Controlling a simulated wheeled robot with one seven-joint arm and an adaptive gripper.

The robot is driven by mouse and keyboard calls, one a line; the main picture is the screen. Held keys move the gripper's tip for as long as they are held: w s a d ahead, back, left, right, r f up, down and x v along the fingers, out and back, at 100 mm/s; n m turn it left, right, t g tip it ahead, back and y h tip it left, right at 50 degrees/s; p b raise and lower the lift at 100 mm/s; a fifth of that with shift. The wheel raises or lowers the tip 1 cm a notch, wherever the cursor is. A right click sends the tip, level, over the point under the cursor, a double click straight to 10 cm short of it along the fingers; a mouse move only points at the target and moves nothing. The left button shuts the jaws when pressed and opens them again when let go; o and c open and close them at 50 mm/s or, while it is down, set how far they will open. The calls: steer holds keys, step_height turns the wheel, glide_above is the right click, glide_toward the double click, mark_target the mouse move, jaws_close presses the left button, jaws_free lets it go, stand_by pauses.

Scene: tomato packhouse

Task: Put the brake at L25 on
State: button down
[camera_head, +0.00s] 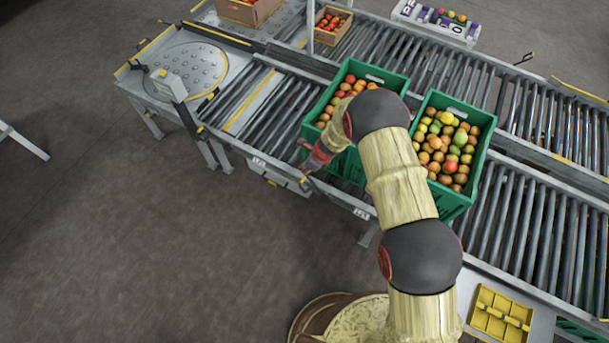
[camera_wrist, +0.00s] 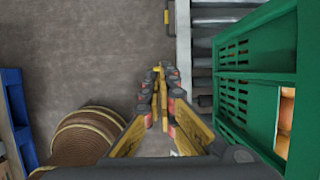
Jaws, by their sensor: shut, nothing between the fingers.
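My gripper (camera_head: 306,163) hangs at the near edge of the roller conveyor (camera_head: 250,113), left of the green crates. Its fingers are shut with nothing held. In the wrist view my gripper (camera_wrist: 159,90) is beside the conveyor's side rail (camera_wrist: 183,60). A small yellow piece (camera_wrist: 157,69) shows just past the fingertips; I cannot tell whether it is a brake handle or touches them. White labels sit on the near rail, one left of my gripper (camera_head: 258,162) and one right of it (camera_head: 361,213); neither is readable. I cannot make out which brake is L25.
Two green crates of fruit stand on the rollers, one partly behind my arm (camera_head: 391,78) and one right of it (camera_head: 480,125). The wrist view shows a green crate wall (camera_wrist: 232,95) close at right. A yellow tray (camera_head: 500,313) lies bottom right.

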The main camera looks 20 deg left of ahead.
steer(key=r, duration=0.2)
steer(key=a+r, duration=0.1)
steer(key=r, duration=0.2)
steer(key=shift+a+p, duration=0.15)
steer(key=shift+p, duration=0.2)
